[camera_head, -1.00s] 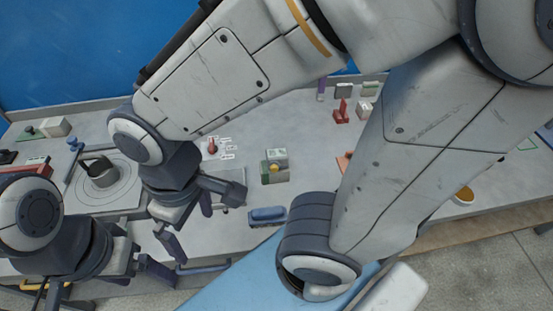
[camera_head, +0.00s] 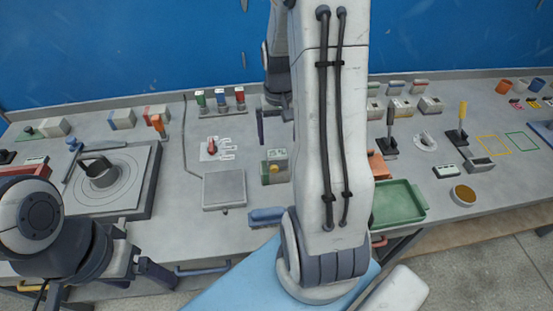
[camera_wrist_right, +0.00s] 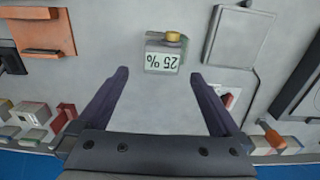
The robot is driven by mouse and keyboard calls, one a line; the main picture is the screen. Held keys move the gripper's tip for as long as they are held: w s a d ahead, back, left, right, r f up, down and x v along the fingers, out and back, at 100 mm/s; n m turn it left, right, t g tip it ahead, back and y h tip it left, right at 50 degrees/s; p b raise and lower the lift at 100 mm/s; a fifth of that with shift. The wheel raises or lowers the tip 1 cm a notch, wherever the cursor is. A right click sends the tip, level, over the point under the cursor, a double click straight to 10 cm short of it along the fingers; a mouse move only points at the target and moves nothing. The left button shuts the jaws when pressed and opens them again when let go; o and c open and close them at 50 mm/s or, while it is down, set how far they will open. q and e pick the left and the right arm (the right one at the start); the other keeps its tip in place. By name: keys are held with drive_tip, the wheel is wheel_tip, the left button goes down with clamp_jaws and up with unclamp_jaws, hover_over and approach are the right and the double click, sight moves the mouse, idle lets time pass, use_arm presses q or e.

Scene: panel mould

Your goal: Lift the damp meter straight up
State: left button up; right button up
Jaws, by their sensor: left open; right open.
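The damp meter is a small grey-green box (camera_head: 275,167) with a yellow knob, standing on the bench right of a flat grey plate. In the right wrist view the meter (camera_wrist_right: 163,62) shows a "25 %" display, upside down, with the knob beyond it. My right gripper (camera_head: 277,130) is open and empty, behind the meter in the head view; my arm partly hides it. In the wrist view its open fingers (camera_wrist_right: 159,76) point towards the meter, which appears between and just beyond the tips. My left gripper (camera_head: 135,278) is open and empty at the front left.
The grey plate (camera_head: 224,190) lies left of the meter, and a blue object (camera_head: 266,216) is in front. A red lever on a white slotted plate (camera_head: 212,149) stands behind left. A green tray (camera_head: 398,204) is right, beyond my arm. Bare bench surrounds the meter.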

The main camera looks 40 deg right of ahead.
sight(277, 153)
wheel_tip(277, 153, down, 3)
wheel_tip(277, 153, down, 4)
drive_tip(key=shift+a+r+p, duration=0.1)
drive_tip(key=shift+a+p, duration=0.05)
drive_tip(key=shift+p, duration=0.7)
drive_tip(key=shift+w+f, duration=0.1)
drive_tip(key=shift+f, duration=0.6)
clamp_jaws()
